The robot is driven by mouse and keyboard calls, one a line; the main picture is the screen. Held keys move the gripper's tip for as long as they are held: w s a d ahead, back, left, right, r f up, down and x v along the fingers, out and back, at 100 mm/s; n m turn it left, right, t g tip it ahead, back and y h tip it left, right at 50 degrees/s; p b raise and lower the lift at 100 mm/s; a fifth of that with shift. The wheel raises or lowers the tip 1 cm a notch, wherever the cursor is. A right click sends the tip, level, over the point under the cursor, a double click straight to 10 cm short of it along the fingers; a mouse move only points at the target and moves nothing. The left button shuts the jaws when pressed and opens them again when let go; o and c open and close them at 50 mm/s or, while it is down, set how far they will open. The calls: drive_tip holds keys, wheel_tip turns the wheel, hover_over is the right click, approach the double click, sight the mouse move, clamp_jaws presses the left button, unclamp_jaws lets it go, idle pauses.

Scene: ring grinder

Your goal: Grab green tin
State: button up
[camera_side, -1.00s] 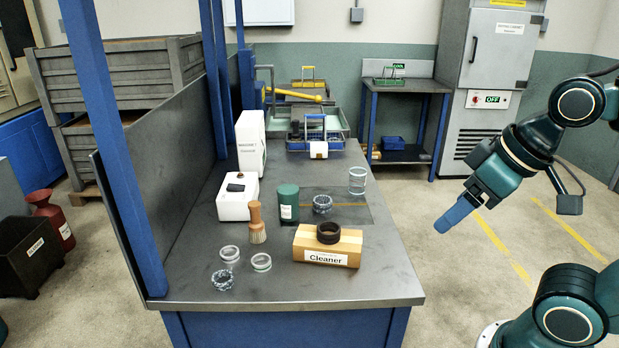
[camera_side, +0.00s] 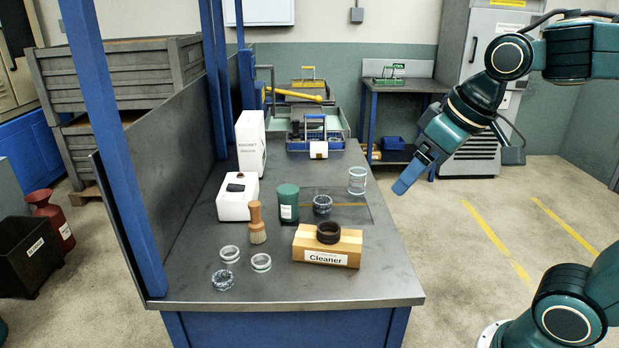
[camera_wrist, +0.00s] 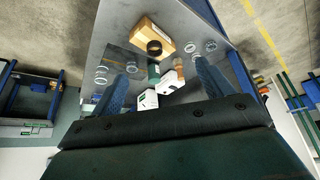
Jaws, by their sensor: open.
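The green tin (camera_side: 288,203) stands upright on the grey workbench, with a white label on its side. In the wrist view the green tin (camera_wrist: 153,71) shows small, between the two blue fingers. My gripper (camera_side: 402,188) is off the right edge of the bench, above the floor and well to the right of the tin. In the wrist view my gripper (camera_wrist: 158,80) has its fingers apart with nothing held between them.
The workbench (camera_side: 200,275) also bears a brush (camera_side: 256,223), a cardboard Cleaner box (camera_side: 315,247) with a dark ring, several loose rings, a glass jar (camera_side: 357,181) and a white box (camera_side: 237,197). A ring (camera_side: 322,204) sits right beside the tin.

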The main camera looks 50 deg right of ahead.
drive_tip(key=w+d+r, duration=0.1)
drive_tip(key=w, duration=0.8)
drive_tip(key=n+g, duration=0.1)
hover_over(288, 189)
drive_tip(key=s+d, duration=0.2)
drive_tip(key=s, duration=0.2)
wheel_tip(288, 189, down, 12)
drive_tip(key=f, duration=0.1)
drive_tip(key=shift+s+a+r+y, duration=0.1)
drive_tip(key=shift+a+r+y, duration=0.15)
drive_tip(key=shift+a+y, duration=0.05)
drive_tip(key=shift+f, duration=0.1)
drive_tip(key=x, duration=0.7)
drive_tip(key=shift+f, duration=0.1)
drive_tip(key=shift+w+a+f, duration=0.1)
drive_tip(key=shift+w+f, duration=0.2)
drive_tip(key=shift+f, duration=0.2)
drive_tip(key=shift+a+x, duration=0.1)
drive_tip(key=shift+x, duration=1.2)
drive_tip(key=shift+a+x, duration=0.15)
drive_tip(key=shift+x, duration=1.1)
